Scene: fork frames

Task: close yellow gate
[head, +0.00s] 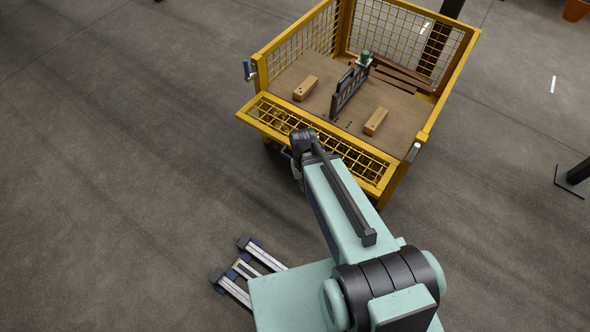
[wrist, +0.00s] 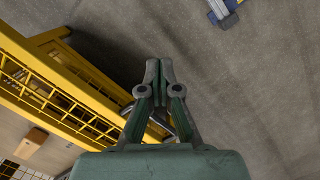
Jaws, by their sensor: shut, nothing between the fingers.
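The yellow gate (head: 272,113) is the mesh panel at the near side of the yellow cage. It is folded down and out, so this side of the cage stands open. In the wrist view the gate (wrist: 48,92) fills the left side as yellow bars and mesh. My gripper (wrist: 158,66) is shut and empty, its fingertips over bare floor just to the right of the gate's yellow edge. I cannot tell whether it touches the gate. In the head view my wrist hides part of the gate's middle, and the fingers do not show.
Inside the cage (head: 446,84) are wooden blocks (head: 306,88) (head: 376,121), a dark rack (head: 349,90) and brown planks. A latch (head: 249,71) sits at the left front post. A dark post base (head: 573,180) stands at the right. The floor left of the cage is clear.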

